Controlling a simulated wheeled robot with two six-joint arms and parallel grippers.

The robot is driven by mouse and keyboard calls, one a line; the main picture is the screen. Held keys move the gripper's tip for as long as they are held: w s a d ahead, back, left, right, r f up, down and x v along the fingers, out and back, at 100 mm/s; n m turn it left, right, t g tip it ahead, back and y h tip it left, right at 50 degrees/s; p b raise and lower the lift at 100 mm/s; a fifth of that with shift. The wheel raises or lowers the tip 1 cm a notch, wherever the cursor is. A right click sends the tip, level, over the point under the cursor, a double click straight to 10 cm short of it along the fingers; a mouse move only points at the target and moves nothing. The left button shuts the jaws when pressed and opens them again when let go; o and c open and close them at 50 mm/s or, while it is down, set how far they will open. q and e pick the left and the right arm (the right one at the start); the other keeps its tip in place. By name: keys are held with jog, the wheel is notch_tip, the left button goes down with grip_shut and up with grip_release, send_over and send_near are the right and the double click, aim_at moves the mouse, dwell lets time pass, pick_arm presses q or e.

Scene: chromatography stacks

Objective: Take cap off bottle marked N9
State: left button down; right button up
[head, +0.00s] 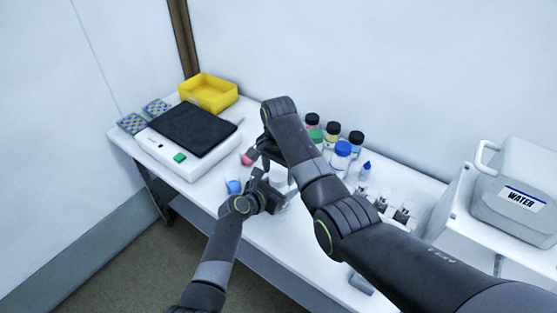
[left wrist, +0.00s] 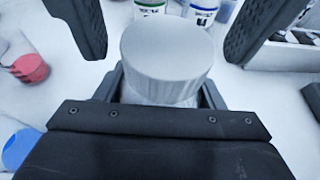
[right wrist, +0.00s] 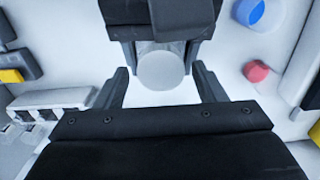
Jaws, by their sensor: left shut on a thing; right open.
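A bottle with a wide white ribbed cap (left wrist: 166,60) stands between my left gripper's fingers. The cap also shows from above in the right wrist view (right wrist: 162,70). My left gripper (head: 272,188) is shut on this bottle below the cap; in the right wrist view its fingers (right wrist: 160,50) come in from the top. My right gripper (right wrist: 160,88) is open, its fingers on either side of the cap and apart from it. In the left wrist view the right fingers (left wrist: 172,30) show beyond the cap. No N9 mark is readable; the bottle's body is mostly hidden.
A pink cap (head: 246,159) and a blue cap (head: 234,187) lie left of the grippers. Several capped bottles (head: 332,135) stand at the back right. A black-topped device (head: 200,160) and yellow bin (head: 208,92) are left.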

jog(key=shift+f, duration=0.65)
jog(key=c, duration=1)
jog(key=shift+n, duration=1.6)
jog(key=o, duration=1.1)
